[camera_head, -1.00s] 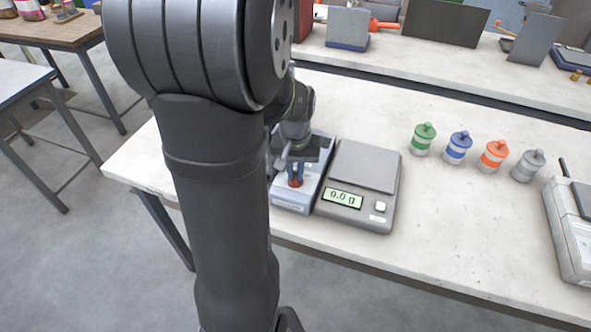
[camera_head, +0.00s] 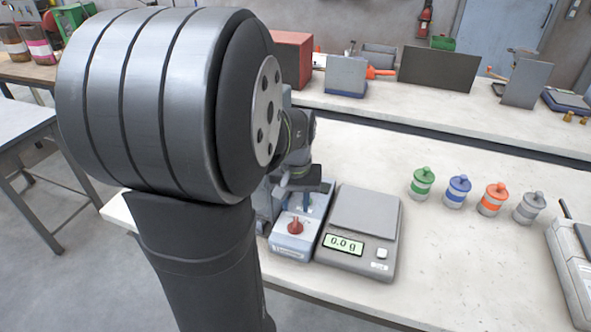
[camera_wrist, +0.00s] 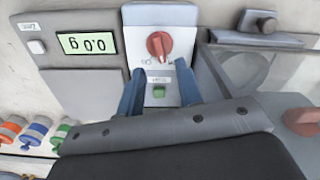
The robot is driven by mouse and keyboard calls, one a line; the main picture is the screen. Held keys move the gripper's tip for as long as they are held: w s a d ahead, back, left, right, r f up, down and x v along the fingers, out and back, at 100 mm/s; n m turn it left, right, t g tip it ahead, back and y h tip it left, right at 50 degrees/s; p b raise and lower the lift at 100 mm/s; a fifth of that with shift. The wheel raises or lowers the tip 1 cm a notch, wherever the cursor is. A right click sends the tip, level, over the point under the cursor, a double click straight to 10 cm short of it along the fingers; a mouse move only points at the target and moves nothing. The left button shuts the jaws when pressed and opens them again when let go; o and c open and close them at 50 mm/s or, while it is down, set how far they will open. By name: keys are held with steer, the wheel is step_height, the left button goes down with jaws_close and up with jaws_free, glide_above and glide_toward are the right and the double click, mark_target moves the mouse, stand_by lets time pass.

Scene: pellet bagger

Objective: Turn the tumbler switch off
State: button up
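A grey-blue switch box (camera_head: 287,252) stands on the bench, left of the scale. A red knob (camera_head: 295,227) is on its face and also shows in the wrist view (camera_wrist: 159,45), standing nearly upright there. An "ON" mark is beside it; which position it is set to I cannot tell surely. A green button (camera_wrist: 159,91) is on the same panel. My gripper (camera_wrist: 159,88) has two blue fingers apart, with the button's panel visible between them and nothing held. In the wrist view the knob lies beyond the fingertips, clear of them.
The scale (camera_head: 366,216) reads 0.0 g, close beside the box. Several lidded jars, green (camera_head: 422,181), blue, orange and grey, stand to the right with clear bench between. A clear-walled apparatus (camera_wrist: 245,68) and another red knob (camera_wrist: 303,121) are at the right in the wrist view.

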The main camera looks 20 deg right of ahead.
mark_target(295, 223)
step_height(295, 223, up, 12)
stand_by(0.3)
steer(key=f, duration=1.8)
steer(key=shift+s+a, duration=0.15)
steer(key=shift+s, duration=0.1)
jaws_close()
